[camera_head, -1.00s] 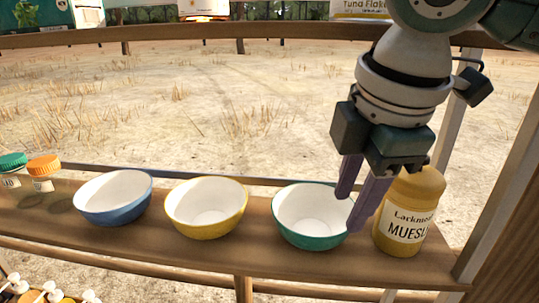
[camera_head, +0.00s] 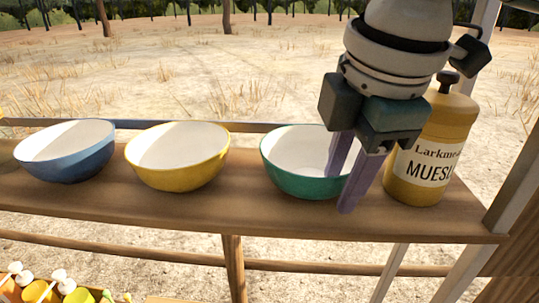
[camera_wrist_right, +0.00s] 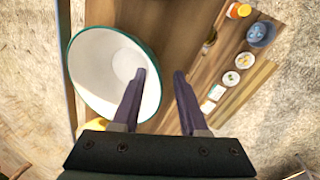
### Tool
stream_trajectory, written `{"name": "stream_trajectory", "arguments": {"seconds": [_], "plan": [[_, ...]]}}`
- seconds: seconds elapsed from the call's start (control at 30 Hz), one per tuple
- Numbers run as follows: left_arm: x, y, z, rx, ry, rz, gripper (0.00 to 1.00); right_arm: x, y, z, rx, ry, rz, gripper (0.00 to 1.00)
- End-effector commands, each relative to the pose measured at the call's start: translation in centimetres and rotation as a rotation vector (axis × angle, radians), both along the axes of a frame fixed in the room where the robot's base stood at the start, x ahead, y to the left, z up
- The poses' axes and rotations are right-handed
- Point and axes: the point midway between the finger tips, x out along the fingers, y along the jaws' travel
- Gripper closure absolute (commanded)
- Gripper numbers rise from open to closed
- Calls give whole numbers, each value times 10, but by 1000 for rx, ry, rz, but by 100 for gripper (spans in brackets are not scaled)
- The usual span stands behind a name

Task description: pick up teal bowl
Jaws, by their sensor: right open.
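The teal bowl (camera_head: 297,183) stands upright on the wooden shelf (camera_head: 140,205), white inside, at the right end of a row of bowls. My right gripper (camera_head: 342,178) is open at the bowl's right side. One finger shows over the bowl's inside and the other outside its wall. In the right wrist view the bowl (camera_wrist_right: 98,72) lies left of centre, with the left fingertip over its rim and the right fingertip clear of it. The open right gripper (camera_wrist_right: 160,75) holds nothing. I cannot tell whether a finger touches the bowl. My left gripper is not in view.
A yellow bowl (camera_head: 180,172) and a blue bowl (camera_head: 68,162) stand to the left. A muesli jar (camera_head: 428,155) stands close on the right of my right gripper. Below left are several skewered pieces (camera_head: 45,285). In the right wrist view, a lower wooden surface (camera_wrist_right: 220,60) holds small items.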

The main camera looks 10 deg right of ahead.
Motion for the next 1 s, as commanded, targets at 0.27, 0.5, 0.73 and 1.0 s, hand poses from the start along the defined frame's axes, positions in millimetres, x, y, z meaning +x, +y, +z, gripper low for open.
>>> {"name": "stream_trajectory", "arguments": {"seconds": [0.27,0.5,0.73,1.0], "plan": [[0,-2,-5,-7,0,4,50,-1,0,-4,0,-1,0,57],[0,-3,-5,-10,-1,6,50,0,1,-4,1,-1,0,83],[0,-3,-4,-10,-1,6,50,-1,1,-4,1,0,0,100],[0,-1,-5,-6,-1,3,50,-1,1,-4,0,1,0,100]]}}
